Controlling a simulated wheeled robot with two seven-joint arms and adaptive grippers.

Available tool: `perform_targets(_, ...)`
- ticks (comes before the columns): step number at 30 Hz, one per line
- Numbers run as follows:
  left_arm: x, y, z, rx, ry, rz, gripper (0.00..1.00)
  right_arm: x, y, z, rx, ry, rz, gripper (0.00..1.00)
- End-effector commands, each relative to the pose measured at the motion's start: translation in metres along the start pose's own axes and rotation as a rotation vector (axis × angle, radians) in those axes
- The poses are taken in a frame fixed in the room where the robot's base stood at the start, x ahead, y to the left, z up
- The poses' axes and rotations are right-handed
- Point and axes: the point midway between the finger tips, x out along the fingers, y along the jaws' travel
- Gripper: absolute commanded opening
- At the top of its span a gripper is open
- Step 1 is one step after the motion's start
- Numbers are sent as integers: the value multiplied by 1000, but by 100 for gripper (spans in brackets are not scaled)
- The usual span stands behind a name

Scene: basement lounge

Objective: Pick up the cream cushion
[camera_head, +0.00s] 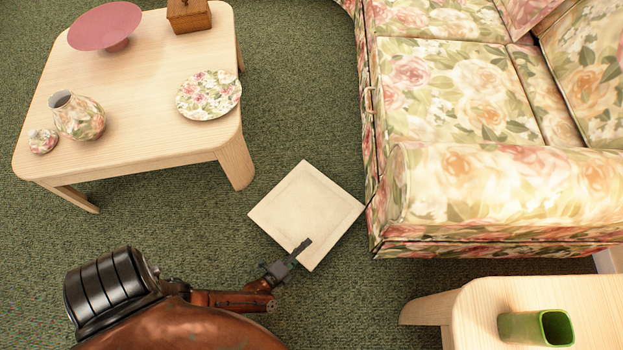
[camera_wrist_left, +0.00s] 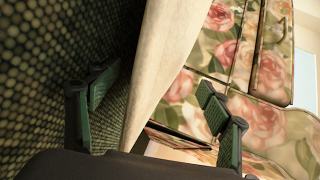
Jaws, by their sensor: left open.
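The cream cushion (camera_head: 308,213) is a flat, pale square on the green carpet, between the coffee table and the floral sofa. Its right corner is close to the sofa's front corner. My left gripper (camera_head: 300,248) is at the cushion's near edge in the head view. In the left wrist view the cushion's edge (camera_wrist_left: 165,60) runs between the two open fingers (camera_wrist_left: 160,112), with a finger on each side. I see no clear contact between the fingers and the cushion. My right gripper is not in view.
The floral sofa (camera_head: 450,90) stands right of the cushion. A wooden coffee table (camera_head: 150,100) with a vase (camera_head: 80,118), a plate (camera_head: 208,95) and a pink bowl (camera_head: 105,27) is at upper left. A side table (camera_head: 480,310) with a green cup (camera_head: 535,328) is at lower right.

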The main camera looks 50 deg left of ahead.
Motion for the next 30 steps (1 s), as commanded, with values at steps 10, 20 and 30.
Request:
perform_targets(10, 0, 0, 7, -2, -11, 0, 69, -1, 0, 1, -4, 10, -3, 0)
perform_targets(20, 0, 0, 6, -2, -10, -1, 46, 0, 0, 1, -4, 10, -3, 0)
perform_targets(30, 1, -1, 5, -1, -8, -3, 33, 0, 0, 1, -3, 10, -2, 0)
